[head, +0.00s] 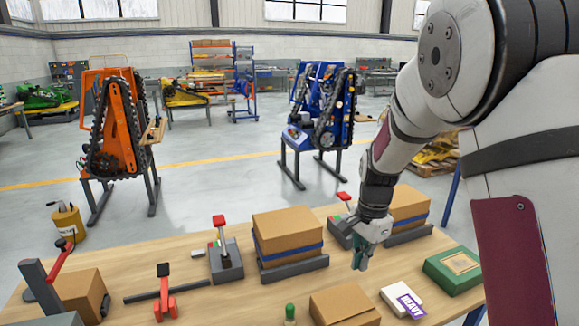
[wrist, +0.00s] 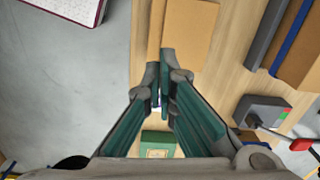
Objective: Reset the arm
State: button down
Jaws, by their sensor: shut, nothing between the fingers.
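My arm comes in from the right side of the head view and hangs down over the wooden table (head: 215,298). My gripper (head: 361,264) points downward above the table and is empty. In the wrist view its green-padded fingers (wrist: 165,65) come together at their tips. Nothing is held between them. In the head view the gripper is just right of a strapped cardboard box (head: 288,230) and behind a low cardboard box (head: 345,303).
A white box with a purple label (head: 403,301) and a green box (head: 453,270) lie right of the gripper. Red-handled clamps (head: 224,245) stand among boxes on the table. An orange tracked carrier (head: 115,130) and a blue one (head: 323,105) stand beyond on open floor.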

jog(key=s+r+n+t, duration=0.3)
jog(key=s+r+n, duration=0.3)
jog(key=s+r, duration=0.8)
jog(key=s+r+n+t, duration=0.1)
jog(key=s+r+n, duration=0.1)
jog(key=s, duration=0.4)
jog(key=s+r+n+t, duration=0.1)
jog(key=s+r+n, duration=0.2)
jog(key=s+n, duration=0.2)
jog(key=shift+s+r, duration=0.2)
jog(key=shift+s, duration=0.55)
jog(key=shift+a, duration=0.1)
